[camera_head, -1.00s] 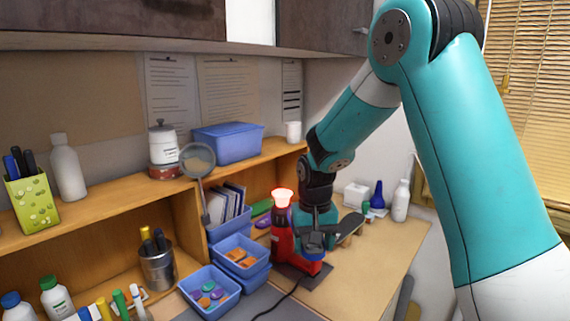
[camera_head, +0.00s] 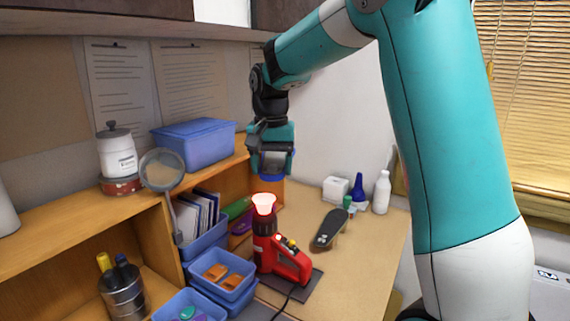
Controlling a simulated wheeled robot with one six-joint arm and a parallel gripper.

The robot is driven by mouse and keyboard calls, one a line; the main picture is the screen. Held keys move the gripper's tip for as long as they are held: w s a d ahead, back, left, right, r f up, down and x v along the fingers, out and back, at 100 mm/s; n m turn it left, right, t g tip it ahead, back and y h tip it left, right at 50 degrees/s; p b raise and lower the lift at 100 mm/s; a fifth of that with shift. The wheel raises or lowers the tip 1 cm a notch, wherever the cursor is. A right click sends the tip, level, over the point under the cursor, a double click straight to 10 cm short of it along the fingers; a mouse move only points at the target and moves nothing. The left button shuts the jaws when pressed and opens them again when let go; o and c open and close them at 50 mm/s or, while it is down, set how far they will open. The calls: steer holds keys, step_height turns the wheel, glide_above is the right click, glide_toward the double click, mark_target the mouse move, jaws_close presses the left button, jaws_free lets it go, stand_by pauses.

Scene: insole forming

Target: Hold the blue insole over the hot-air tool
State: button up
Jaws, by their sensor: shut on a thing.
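The red hot-air tool (camera_head: 268,252) stands upright on a dark base plate on the desk, and its nozzle (camera_head: 263,204) glows pinkish white and points up. My gripper (camera_head: 271,170) is above the nozzle and slightly to its right in the picture, pointing down. It is shut on a small blue thing, the blue insole (camera_head: 273,178), of which only a lower edge shows below the jaws. A gap shows between the insole and the nozzle. The insole's full shape is hidden by the gripper.
A dark foot-shaped form (camera_head: 330,229) lies right of the tool. Bottles (camera_head: 382,192) and a white box (camera_head: 335,188) stand at the back right. Blue bins (camera_head: 222,279) and a magnifier (camera_head: 163,172) are left of the tool. The desk's front right (camera_head: 355,275) is clear.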

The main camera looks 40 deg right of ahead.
steer(key=w+a+f+b, duration=0.1)
steer(key=w+f+b, duration=0.1)
steer(key=w+f, duration=0.2)
steer(key=shift+a+f, duration=0.3)
steer(key=shift+f, duration=0.95)
stand_by(0.6)
steer(key=s+r+p, duration=0.1)
steer(key=r+p, duration=0.1)
steer(key=r, duration=0.1)
steer(key=s+d+r+p, duration=0.1)
steer(key=s+r, duration=0.1)
steer(key=r, duration=0.1)
steer(key=s+r+p, duration=0.1)
steer(key=r+p, duration=0.1)
steer(key=r, duration=0.1)
steer(key=shift+s+d+p, duration=0.15)
steer(key=shift+d+p, duration=0.15)
steer(key=shift+s+r, duration=0.15)
steer(key=shift+d, duration=0.1)
